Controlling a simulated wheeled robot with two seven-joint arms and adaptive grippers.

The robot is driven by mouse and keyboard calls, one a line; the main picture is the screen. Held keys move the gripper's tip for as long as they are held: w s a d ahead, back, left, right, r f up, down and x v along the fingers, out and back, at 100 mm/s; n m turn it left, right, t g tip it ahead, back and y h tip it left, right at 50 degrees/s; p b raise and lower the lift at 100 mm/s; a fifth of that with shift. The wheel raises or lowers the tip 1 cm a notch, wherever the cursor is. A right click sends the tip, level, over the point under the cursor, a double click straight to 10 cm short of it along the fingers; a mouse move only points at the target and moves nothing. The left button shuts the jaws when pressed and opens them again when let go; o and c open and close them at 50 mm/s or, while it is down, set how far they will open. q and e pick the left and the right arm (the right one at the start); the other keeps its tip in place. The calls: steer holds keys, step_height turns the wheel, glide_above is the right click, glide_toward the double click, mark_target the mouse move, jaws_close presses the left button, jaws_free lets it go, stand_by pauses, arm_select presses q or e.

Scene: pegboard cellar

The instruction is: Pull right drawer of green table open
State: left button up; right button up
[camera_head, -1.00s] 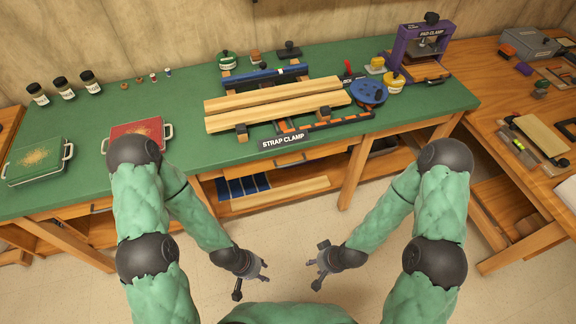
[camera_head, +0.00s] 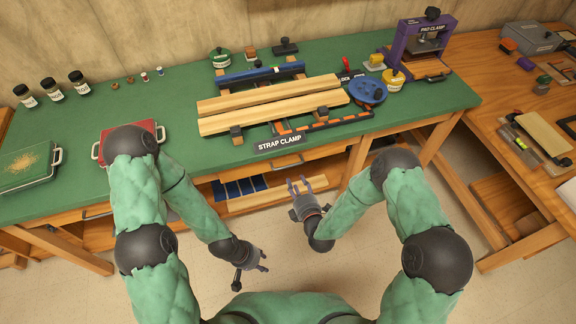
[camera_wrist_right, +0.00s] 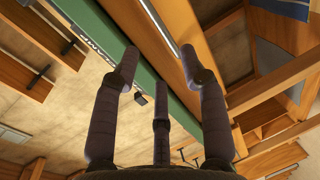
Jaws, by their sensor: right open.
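The green table (camera_head: 120,100) stands ahead with wooden drawer fronts under its top. The right drawer (camera_head: 318,153) looks shut, below the strap clamp sign. Its wooden front (camera_wrist_right: 187,25) and a long metal bar handle (camera_wrist_right: 160,25) show in the right wrist view. My right gripper (camera_head: 300,180) is open and empty, its fingers pointing toward the drawer front from below and in front. In the right wrist view my right gripper (camera_wrist_right: 158,58) has its fingertips apart near the handle; I see no grip on it. My left gripper (camera_head: 265,260) is open and empty, low over the floor.
Wooden boards (camera_head: 270,103) and a blue round tool (camera_head: 368,90) lie on the tabletop. A lower shelf (camera_head: 275,197) holds blue pieces and a board. A wooden side table (camera_head: 530,110) stands at right. The floor (camera_head: 390,270) in front is clear.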

mark_target(288, 166)
steer(key=b+x, duration=0.3)
steer(key=x, duration=0.7)
steer(key=shift+w+a, duration=0.1)
steer(key=shift+w, duration=0.2)
jaws_close()
